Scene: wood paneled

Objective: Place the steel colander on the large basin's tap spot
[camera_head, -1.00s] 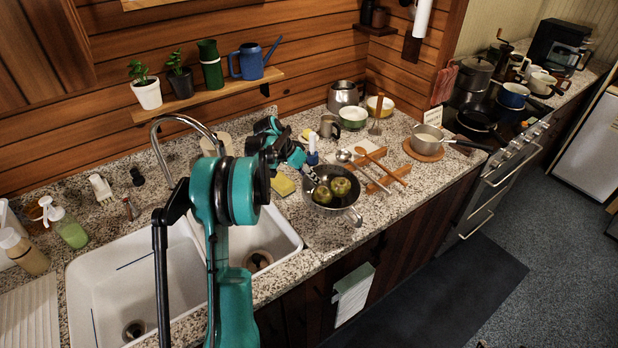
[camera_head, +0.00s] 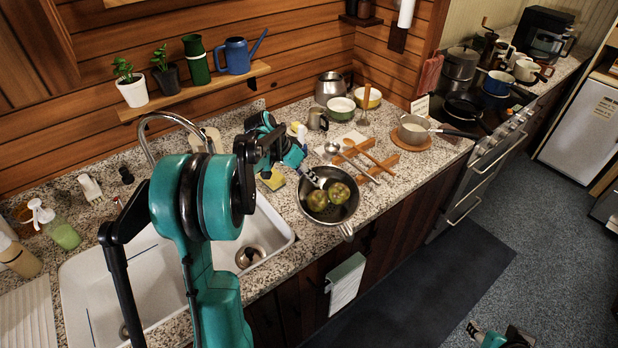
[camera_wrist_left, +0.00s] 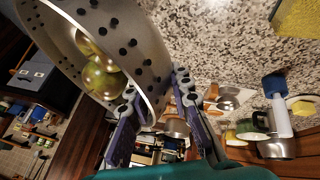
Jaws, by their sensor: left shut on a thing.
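The steel colander (camera_head: 312,213) is at the counter's front edge, right of the sink, with two round green-yellow fruits (camera_head: 330,194) inside. Its holes show in the wrist view (camera_wrist_left: 150,60). My left gripper (camera_head: 317,181) is shut on its rim; the fingers (camera_wrist_left: 155,110) straddle the wall in the wrist view. I cannot tell whether it is lifted off the counter. The large basin (camera_head: 90,285) is the left sink basin, partly hidden by my left arm. The curved tap (camera_head: 147,143) stands behind the sink. Part of my right gripper (camera_head: 500,338) shows at the bottom edge.
The smaller basin (camera_head: 275,232) lies between the colander and the large basin. A yellow sponge (camera_head: 273,180) lies behind it. A saucepan (camera_head: 413,130), wooden utensils (camera_head: 370,153) and bowls (camera_head: 341,106) stand to the right. Soap bottles (camera_head: 60,232) stand at the left.

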